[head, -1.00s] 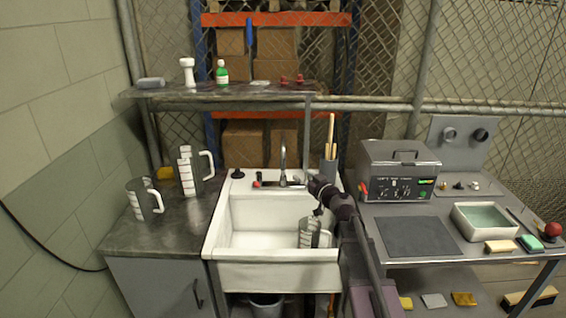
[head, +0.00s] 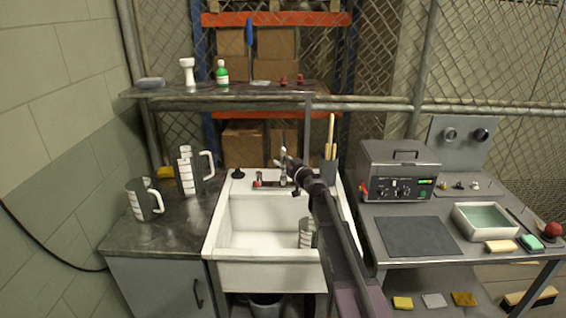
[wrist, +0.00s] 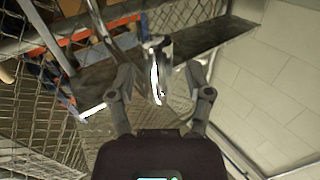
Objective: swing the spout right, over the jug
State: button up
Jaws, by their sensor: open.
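The chrome tap spout (head: 283,153) stands at the back of the white sink (head: 232,258); my gripper covers much of it in the head view. In the wrist view the shiny spout (wrist: 154,75) lies between my two spread fingers. My gripper (head: 290,168) is open at the tap, and its open fingers also show in the wrist view (wrist: 160,82). I cannot tell whether a finger touches the spout. A jug (head: 305,233) with white markings stands in the right of the sink, partly hidden by my arm.
Two similar jugs (head: 140,205) (head: 187,172) stand on the left counter. A shelf (head: 225,91) with a green bottle (head: 222,73) runs above the sink. A holder with wooden handles (head: 329,170) stands close right of the tap. A grey heated unit (head: 400,170) is farther right.

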jog(key=shift+w+a, duration=0.1)
grip_shut()
dwell(0.4)
